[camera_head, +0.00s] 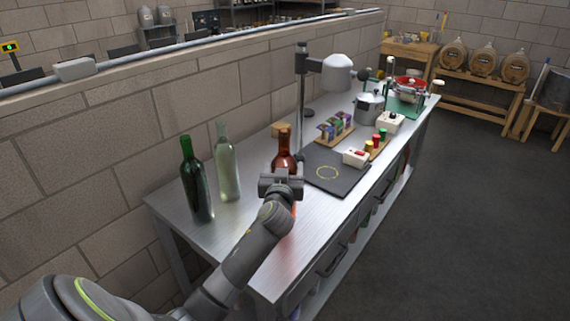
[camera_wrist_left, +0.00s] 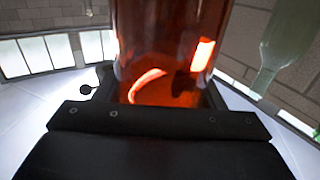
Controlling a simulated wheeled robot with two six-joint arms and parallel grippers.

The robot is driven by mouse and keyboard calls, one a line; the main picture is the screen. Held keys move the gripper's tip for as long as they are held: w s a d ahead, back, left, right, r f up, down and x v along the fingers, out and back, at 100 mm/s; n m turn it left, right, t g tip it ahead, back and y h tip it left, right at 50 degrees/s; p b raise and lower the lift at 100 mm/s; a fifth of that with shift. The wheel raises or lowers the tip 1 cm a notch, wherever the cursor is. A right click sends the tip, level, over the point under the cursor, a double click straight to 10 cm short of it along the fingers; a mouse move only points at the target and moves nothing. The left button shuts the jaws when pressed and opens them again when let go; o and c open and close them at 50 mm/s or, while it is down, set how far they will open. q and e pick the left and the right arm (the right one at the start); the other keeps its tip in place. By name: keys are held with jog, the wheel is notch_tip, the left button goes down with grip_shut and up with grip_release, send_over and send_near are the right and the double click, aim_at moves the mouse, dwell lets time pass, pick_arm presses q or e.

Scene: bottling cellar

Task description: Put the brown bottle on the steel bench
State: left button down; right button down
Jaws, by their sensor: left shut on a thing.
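The brown bottle (camera_head: 284,151) is upright at the steel bench (camera_head: 235,222), near its front part. My left gripper (camera_head: 281,184) is shut on the brown bottle and hides its middle. In the left wrist view the bottle's brown glass (camera_wrist_left: 165,50) fills the centre, between the fingers of my left gripper (camera_wrist_left: 165,95). I cannot tell whether the bottle's base touches the bench top. My right gripper is in neither view.
A dark green bottle (camera_head: 195,182) and a clear pale bottle (camera_head: 227,165) stand left of the brown bottle. A dark mat (camera_head: 335,169), a stand with a grey head (camera_head: 338,72) and small items lie further along. The bench's near end is clear.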

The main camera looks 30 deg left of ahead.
pick_arm(q)
jog(key=shift+d+f, duration=0.1)
jog(key=shift+f, duration=1.75)
jog(key=c, duration=0.8)
grip_release()
jog(key=shift+f, duration=0.3)
jog(key=o, duration=0.5)
jog(key=shift+s+r, duration=0.1)
jog(key=b+v, duration=0.2)
jog(key=v, duration=1)
jog(key=shift+r, duration=0.1)
